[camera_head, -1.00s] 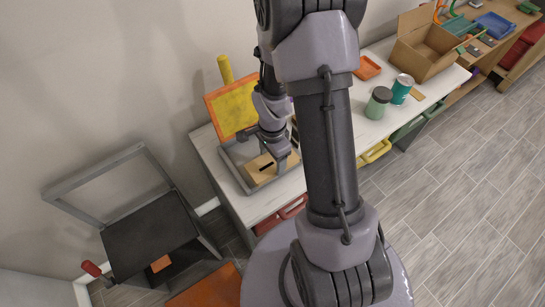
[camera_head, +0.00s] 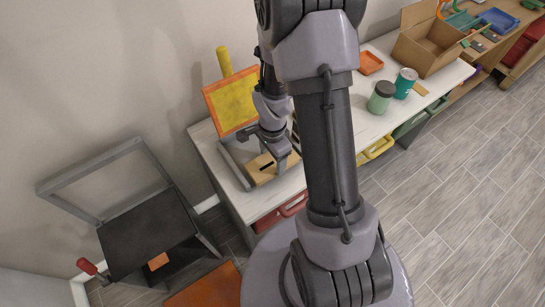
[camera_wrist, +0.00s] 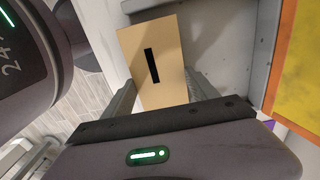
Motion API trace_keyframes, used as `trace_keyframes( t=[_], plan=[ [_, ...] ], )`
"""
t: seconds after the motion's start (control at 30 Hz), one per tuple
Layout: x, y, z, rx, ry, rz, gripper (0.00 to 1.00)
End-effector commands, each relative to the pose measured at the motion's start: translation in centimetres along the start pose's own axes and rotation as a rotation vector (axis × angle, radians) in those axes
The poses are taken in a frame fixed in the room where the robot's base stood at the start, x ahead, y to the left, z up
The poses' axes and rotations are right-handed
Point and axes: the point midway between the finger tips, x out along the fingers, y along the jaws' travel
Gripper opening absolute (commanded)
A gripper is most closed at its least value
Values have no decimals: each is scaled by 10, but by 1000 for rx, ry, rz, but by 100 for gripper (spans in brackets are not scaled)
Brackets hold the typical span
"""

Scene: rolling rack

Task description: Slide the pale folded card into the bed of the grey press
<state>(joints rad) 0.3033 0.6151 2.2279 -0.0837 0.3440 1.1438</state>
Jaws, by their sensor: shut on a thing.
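The pale card (camera_wrist: 170,28) is a tan piece with a dark slot-like mark. My gripper (camera_wrist: 160,82) is shut on its lower part in the wrist view. In the head view the card (camera_head: 258,168) shows under my gripper (camera_head: 281,157), at the open grey frame (camera_head: 234,163) on the white table. A yellow panel with an orange rim (camera_head: 232,102) stands raised behind this frame; together they look like the press. In the wrist view a grey wall (camera_wrist: 262,50) runs right of the card, with a gap between. I cannot tell whether the card touches the bed.
A dark stand with a raised grey frame (camera_head: 88,177) and red handle is at the left. A green jar (camera_head: 381,98), a teal can (camera_head: 404,83), an orange tray (camera_head: 370,62) and a cardboard box (camera_head: 428,45) stand to the right on the white table (camera_head: 350,134).

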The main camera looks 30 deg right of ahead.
Motion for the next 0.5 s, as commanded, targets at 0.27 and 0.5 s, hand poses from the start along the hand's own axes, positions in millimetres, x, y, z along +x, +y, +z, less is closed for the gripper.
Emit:
trace_keyframes(
  t=[0.27, 0.5],
  plan=[
    [6, 0, 0, 0, 0, 0, 26],
    [11, 0, 0, 0, 0, 0, 26]
  ],
)
